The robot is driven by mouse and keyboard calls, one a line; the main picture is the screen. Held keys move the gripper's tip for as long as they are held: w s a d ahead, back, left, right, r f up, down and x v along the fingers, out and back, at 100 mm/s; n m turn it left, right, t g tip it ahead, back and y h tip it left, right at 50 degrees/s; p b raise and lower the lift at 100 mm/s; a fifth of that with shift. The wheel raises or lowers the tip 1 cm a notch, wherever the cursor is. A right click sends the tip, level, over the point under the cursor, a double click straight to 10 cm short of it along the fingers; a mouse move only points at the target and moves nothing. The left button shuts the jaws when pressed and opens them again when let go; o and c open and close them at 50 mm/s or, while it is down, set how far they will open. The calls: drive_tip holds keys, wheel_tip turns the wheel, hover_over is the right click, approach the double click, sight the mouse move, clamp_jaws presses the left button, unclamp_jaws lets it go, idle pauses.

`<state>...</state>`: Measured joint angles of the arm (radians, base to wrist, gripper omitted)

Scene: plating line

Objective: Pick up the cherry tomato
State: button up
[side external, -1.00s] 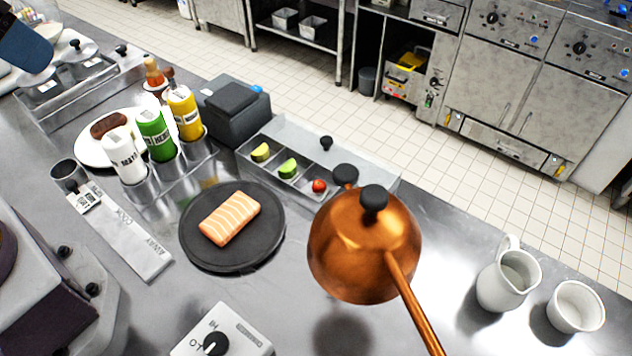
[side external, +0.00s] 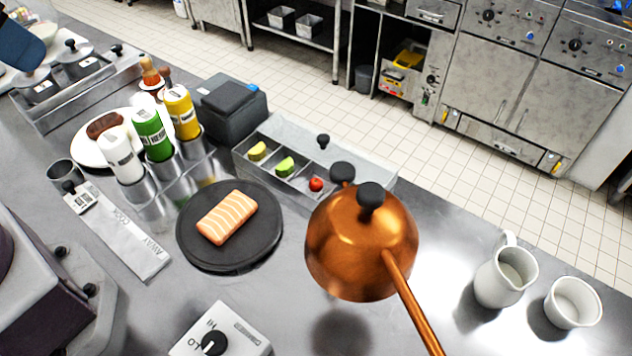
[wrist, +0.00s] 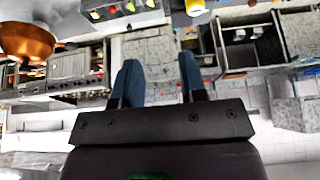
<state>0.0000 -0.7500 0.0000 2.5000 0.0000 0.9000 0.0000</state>
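The cherry tomato (side external: 316,184) is small, round and red in the side external view. In the side external view, only a blue part of my gripper (side external: 18,45) shows at the upper left corner, far from the tomato. Small coloured pieces show at the top of the wrist view, too small to identify surely.
The copper pot (side external: 350,250) stands close in front of the tomato, its handle toward the viewer. Salmon (side external: 227,217) lies on a dark round plate (side external: 262,252). Sauce bottles (side external: 152,134) stand left.

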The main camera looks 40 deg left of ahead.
drive_tip(key=m+g+y, duration=0.1)
drive_tip(key=m+g, duration=0.4)
drive_tip(key=m, duration=1.5)
approach(316, 181)
drive_tip(key=f, duration=0.9)
drive_tip(key=shift+w+a+f, duration=0.1)
drive_tip(key=shift+w+a, duration=0.15)
drive_tip(key=shift+a, duration=0.15)
